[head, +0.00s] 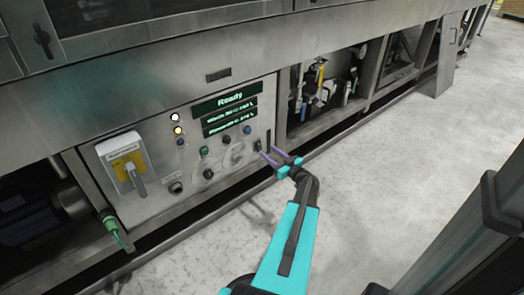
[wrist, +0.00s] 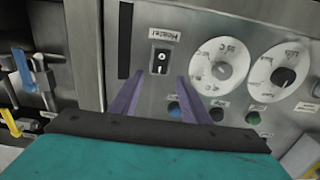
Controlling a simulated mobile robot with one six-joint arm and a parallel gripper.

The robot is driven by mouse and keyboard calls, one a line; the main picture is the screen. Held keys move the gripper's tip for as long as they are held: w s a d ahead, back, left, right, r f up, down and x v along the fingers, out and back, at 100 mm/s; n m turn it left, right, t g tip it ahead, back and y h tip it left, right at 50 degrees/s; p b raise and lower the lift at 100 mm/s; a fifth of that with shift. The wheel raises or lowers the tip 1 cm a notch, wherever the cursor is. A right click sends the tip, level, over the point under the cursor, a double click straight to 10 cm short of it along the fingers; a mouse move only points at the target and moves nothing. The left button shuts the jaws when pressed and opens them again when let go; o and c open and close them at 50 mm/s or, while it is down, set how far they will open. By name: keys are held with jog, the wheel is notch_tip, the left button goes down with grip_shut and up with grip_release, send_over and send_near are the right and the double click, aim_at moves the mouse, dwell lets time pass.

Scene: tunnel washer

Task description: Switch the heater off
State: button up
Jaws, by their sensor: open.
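The heater switch (wrist: 160,61) is a small black rocker with white marks, beside a label reading "Heater" (wrist: 163,33) on the metal control panel (head: 155,130). I cannot tell which side of the rocker is pressed in. My gripper (wrist: 160,79) is open and empty, with its two purple fingers on either side of the switch's line in the wrist view. The tips appear close to the panel; contact is not clear. In the head view my gripper (head: 267,152) is at the panel's lower right, and its fingers crowd the switch area.
Two round white dials (wrist: 219,66) sit beside the switch, with colored buttons (wrist: 253,118) near them. The head view shows a lit display reading "Ready" (head: 230,98) and a yellow-backed rotary switch (head: 128,168). Open pipework (head: 320,80) lies right of the panel. The floor (head: 380,190) is clear.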

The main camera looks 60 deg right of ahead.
aim_at(259, 144)
jog(key=shift+b+x, duration=0.8)
jog(key=shift+x, duration=2.15)
jog(key=c, duration=1.1)
jog(key=shift+o, duration=0.2)
